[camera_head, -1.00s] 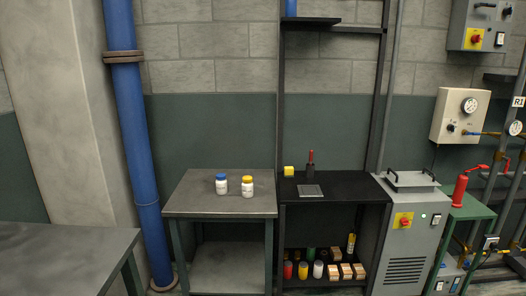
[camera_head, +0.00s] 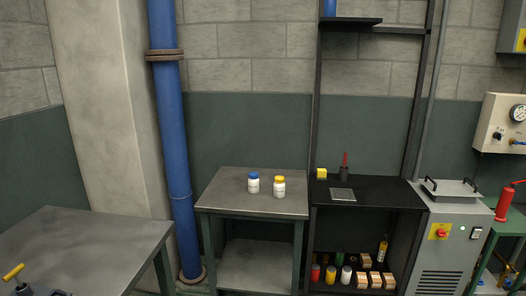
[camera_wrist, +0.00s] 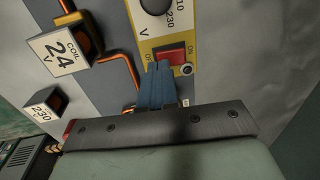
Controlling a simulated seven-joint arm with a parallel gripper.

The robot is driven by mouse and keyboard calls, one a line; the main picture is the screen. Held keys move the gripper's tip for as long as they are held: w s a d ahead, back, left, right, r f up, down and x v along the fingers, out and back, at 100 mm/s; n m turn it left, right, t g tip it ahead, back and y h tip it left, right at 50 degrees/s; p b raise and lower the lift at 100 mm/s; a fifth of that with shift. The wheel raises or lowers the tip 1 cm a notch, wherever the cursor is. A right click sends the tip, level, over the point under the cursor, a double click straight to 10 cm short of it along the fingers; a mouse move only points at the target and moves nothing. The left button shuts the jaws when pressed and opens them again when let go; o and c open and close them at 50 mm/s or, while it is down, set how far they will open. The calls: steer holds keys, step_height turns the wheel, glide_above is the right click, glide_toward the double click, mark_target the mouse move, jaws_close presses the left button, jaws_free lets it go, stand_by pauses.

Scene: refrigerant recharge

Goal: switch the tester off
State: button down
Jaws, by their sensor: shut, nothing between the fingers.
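My gripper (camera_wrist: 160,67) is shut and empty. Its blue-grey fingertips are at the lower left part of the red switch and hide some of it. I cannot tell whether they touch it or which way the rocker is tipped. Neither the tester nor my gripper can be made out in the head view.
In the wrist view, a 24 V coil block (camera_wrist: 62,50), a 230 block (camera_wrist: 45,108) and orange tubing (camera_wrist: 118,58) lie left of the switch. The head view shows a left bench (camera_head: 95,245), a table (camera_head: 225,200) with two bottles, and a black shelf (camera_head: 385,190).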

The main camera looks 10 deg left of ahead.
step_height(320, 180, up, 4)
steer(key=shift+r, duration=0.15)
stand_by(0.5)
